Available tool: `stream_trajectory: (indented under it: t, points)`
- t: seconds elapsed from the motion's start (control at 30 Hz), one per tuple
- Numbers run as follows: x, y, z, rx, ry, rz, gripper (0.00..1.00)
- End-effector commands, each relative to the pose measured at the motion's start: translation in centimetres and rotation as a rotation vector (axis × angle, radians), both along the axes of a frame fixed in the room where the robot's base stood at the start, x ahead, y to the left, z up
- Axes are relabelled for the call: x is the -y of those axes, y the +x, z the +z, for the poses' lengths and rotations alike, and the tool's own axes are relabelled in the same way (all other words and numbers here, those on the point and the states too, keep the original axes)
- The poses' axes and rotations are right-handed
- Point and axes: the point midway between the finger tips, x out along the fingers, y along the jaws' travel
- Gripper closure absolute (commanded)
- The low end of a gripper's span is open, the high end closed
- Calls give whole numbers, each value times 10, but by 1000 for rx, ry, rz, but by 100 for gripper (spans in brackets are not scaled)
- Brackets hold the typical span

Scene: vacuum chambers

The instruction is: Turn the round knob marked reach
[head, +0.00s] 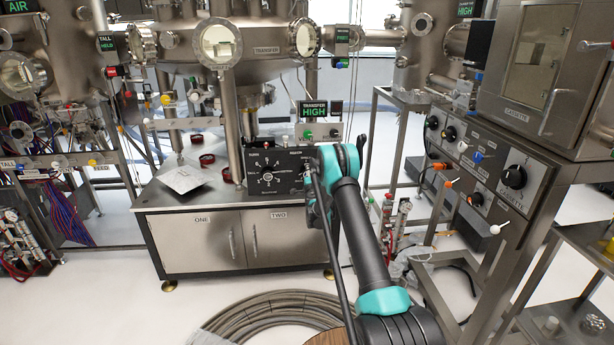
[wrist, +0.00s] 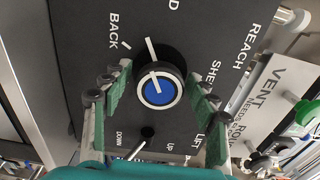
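The round knob (wrist: 160,72) is on a black panel in the wrist view. It is black with a blue, white-ringed centre, and its white pointer line points up and slightly left. "REACH" is printed to its upper right and "BACK" to its upper left. My gripper (wrist: 160,78) is open, with a green-padded finger on each side of the knob; I cannot tell whether either pad touches it. In the head view the black panel (head: 284,183) stands on the steel cabinet; my arm hides its right part, including this knob.
A second knob (head: 267,177), under "TURN", is at the panel's left. Below the round knob is a small lever (wrist: 146,135) marked "UP" and "DOWN". A "VENT" panel (wrist: 268,100) with a green knob is at right. A black-knobbed console (head: 513,177) stands right of my arm.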

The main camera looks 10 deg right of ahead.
Motion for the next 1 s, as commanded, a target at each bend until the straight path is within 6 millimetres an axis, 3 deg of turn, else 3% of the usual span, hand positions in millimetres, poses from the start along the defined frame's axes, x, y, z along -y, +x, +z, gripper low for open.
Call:
stream_trajectory:
  t: [0.3,0.43,0.8,1.0]
  points:
    - [0,-1,0,0,0,0,35]
    - [0,-10,0,0,0,0,35]
    - [0,-81,-1,1,0,0,35]
    - [0,-110,-1,1,0,0,35]
